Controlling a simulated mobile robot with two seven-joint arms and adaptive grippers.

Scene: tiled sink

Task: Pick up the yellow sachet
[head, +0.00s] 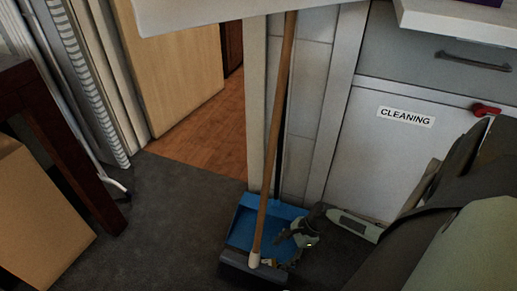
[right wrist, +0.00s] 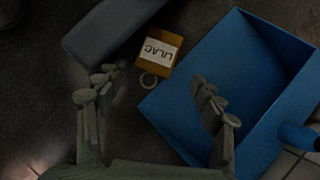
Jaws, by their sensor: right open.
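The yellow sachet (right wrist: 155,67), orange-yellow with a white label reading LILAC, lies on the dark floor in the right wrist view. It sits between a dark grey block-like broom head (right wrist: 115,30) and the blue dustpan (right wrist: 190,95). In the head view my right gripper (head: 290,246) is low beside the dustpan (head: 243,222); a small yellow patch there may be the sachet. My left gripper is not in view.
A wooden broom handle (head: 276,130) rises from the broom head (head: 250,272), close to my right gripper. A white cabinet labelled CLEANING (head: 375,150) stands behind. A cardboard box (head: 35,220) is at the left. The grey floor between is open.

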